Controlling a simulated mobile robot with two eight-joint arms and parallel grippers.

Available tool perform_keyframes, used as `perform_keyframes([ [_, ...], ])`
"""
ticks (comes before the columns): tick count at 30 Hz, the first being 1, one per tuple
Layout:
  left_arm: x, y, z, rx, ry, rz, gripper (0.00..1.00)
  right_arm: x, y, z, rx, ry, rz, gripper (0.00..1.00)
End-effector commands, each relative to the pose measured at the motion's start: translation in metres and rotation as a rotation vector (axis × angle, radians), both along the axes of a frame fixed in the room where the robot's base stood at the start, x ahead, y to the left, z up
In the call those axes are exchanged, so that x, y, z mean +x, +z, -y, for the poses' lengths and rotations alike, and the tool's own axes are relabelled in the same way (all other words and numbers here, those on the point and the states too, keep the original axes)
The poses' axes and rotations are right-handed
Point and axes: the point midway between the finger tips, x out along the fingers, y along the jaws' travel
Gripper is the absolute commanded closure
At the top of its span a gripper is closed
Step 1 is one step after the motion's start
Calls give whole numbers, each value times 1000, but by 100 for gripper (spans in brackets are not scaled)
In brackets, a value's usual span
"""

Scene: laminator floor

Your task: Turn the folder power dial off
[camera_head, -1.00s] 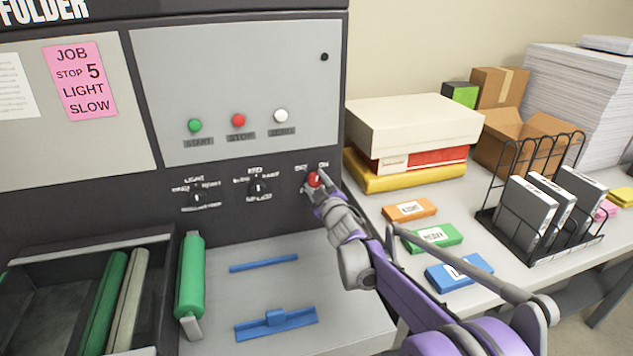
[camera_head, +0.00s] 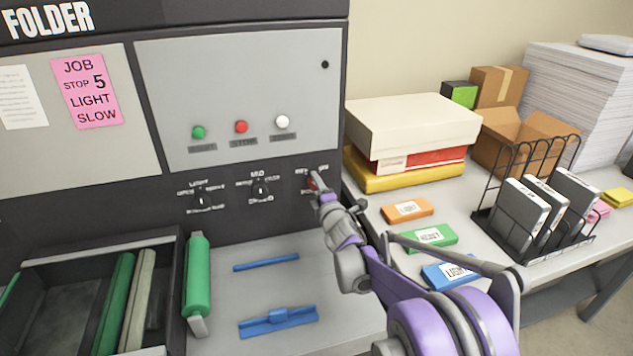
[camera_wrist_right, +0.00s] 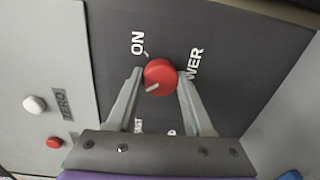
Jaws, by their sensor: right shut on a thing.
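The folder's power dial is a red round knob with a pale pointer line; in the right wrist view the power dial (camera_wrist_right: 160,77) sits between my right gripper's fingertips. The word ON is printed beside it and its pointer slants away from ON, toward the lower left of that view. My right gripper (camera_wrist_right: 160,82) is shut on the dial, one finger at each side. In the head view my right gripper (camera_head: 317,190) reaches the right end of the dark dial panel and mostly covers the dial (camera_head: 312,180). My left gripper is not in view.
Two black dials (camera_head: 201,202) sit left on the same panel, below green, red and white buttons (camera_head: 283,122). A bin of rollers (camera_head: 95,245) stands at lower left. Coloured labelled blocks (camera_head: 430,237) and a wire rack (camera_head: 500,215) are on the table at right.

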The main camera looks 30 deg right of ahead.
Motion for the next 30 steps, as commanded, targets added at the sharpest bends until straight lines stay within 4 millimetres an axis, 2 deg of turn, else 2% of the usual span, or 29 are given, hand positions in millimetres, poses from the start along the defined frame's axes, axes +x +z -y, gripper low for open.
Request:
perform_keyframes([
  [8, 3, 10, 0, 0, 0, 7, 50, 0, -1, 0, -91, -2, -23, 100],
  [24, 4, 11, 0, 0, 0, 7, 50, -1, -2, 0, -112, -1, -29, 100],
  [25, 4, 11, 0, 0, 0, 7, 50, 0, -2, 0, -112, -1, -29, 43],
  [29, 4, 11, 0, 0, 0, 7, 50, 0, -1, 0, -112, -1, -28, 20],
  [30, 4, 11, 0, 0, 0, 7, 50, 0, -1, 0, -112, -1, -28, 19],
])
